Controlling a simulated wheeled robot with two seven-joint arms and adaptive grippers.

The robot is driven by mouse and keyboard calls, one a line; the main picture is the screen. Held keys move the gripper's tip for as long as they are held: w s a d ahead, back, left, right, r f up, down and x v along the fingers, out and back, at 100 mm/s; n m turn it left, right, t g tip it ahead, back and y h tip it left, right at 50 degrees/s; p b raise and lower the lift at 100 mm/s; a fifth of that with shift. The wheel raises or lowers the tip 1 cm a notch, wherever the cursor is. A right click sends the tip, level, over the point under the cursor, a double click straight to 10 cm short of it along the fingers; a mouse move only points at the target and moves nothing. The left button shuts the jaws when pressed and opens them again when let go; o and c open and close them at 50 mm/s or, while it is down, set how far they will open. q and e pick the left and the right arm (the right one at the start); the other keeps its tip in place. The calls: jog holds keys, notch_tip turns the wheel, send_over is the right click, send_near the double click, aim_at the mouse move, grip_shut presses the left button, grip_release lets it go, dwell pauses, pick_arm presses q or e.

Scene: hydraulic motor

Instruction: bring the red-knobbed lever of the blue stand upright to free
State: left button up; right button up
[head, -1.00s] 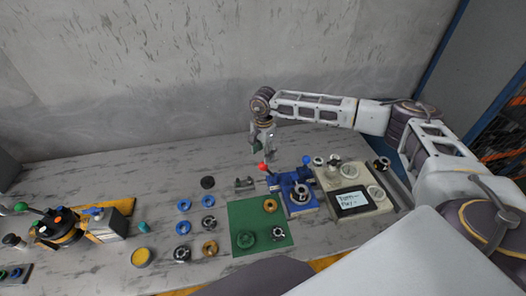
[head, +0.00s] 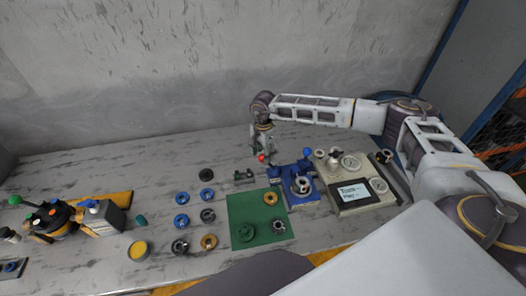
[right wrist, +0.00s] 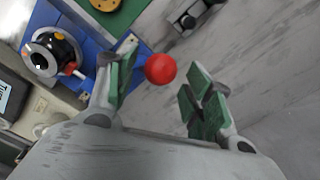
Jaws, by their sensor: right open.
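The blue stand (head: 301,193) sits on the table right of the green mat and also shows at the upper left of the right wrist view (right wrist: 88,42). Its lever's red knob (head: 262,158) is out past the stand's left side, so the lever looks tilted, not upright. My right gripper (head: 263,149) is open at the knob. In the right wrist view, the red knob (right wrist: 160,69) lies between the green-padded fingers, nearer the left one; I cannot tell whether it touches. The lever's shaft is mostly hidden. My left gripper is out of view.
A blue-knobbed lever (head: 307,153) stands at the stand's back. A beige unit with a small screen (head: 354,192) is close on the right. The green mat (head: 250,223) holds rings and parts. A grey fixture (head: 238,177) lies left of the knob. The table behind is clear.

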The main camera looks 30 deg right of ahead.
jog(key=shift+f+b, duration=1.15)
jog(key=shift+f, duration=0.55)
jog(key=c, duration=0.7)
jog(key=shift+d+r, duration=0.15)
jog(key=shift+d, duration=0.1)
jog(key=shift+s+d+r, duration=0.1)
jog(key=shift+d+r, duration=0.15)
jog(key=shift+d, duration=0.15)
jog(key=shift+s+d+r+p, duration=0.2)
jog(key=shift+s+d, duration=0.05)
jog(key=shift+d, duration=0.5)
jog(key=shift+s+d+r+p, duration=0.15)
jog(key=shift+s+d, duration=0.05)
jog(key=shift+d, duration=0.55)
